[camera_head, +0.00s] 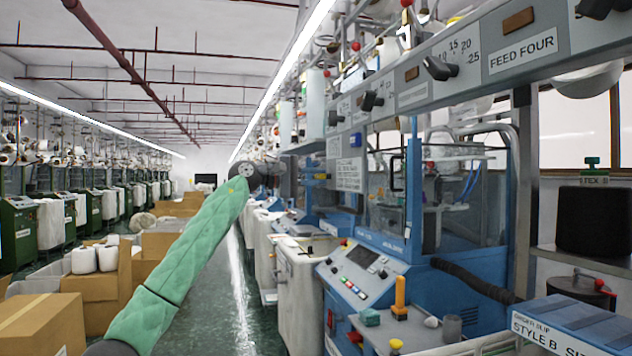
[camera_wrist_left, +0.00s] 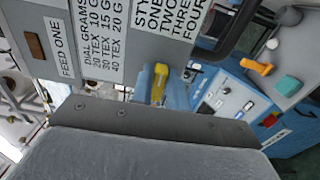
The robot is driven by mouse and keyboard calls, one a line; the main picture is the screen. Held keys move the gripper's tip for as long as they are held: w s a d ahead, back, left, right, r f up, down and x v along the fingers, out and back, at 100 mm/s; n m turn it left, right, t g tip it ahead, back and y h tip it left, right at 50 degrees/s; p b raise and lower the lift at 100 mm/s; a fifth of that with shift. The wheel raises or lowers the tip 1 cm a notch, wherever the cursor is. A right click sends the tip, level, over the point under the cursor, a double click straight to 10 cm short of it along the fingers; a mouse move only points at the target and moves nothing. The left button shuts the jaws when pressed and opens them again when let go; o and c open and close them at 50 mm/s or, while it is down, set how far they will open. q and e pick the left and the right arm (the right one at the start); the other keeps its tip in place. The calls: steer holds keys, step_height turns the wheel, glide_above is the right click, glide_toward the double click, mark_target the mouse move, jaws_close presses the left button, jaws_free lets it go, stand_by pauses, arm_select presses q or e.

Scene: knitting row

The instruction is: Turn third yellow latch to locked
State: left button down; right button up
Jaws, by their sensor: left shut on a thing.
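A yellow latch (camera_wrist_left: 159,80) shows in the left wrist view, on a pale blue machine part just beyond the dark edge of my left gripper. I cannot tell from its surroundings whether it is the third one or how far it is turned. In the head view my left arm, in a green sleeve, reaches far up the row. My left gripper (camera_head: 272,172) is small there, beside the machines, and its fingertips are hard to make out. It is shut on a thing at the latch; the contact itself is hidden. My right gripper is out of view.
A blue knitting machine (camera_head: 458,220) with a sloped control panel (camera_head: 365,272) stands to the right. An orange handle (camera_head: 400,292) and a teal block (camera_head: 370,317) stand on its front. Cardboard boxes (camera_head: 42,322) lie at left; the green aisle floor (camera_head: 228,300) is partly clear.

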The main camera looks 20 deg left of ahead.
arm_select(q)
steer(key=shift+f, duration=0.1)
stand_by(0.5)
steer(key=c, duration=1.4)
jaws_free()
steer(key=shift+a, duration=0.1)
steer(key=shift+b+v, duration=0.55)
steer(key=shift+v, duration=3.25)
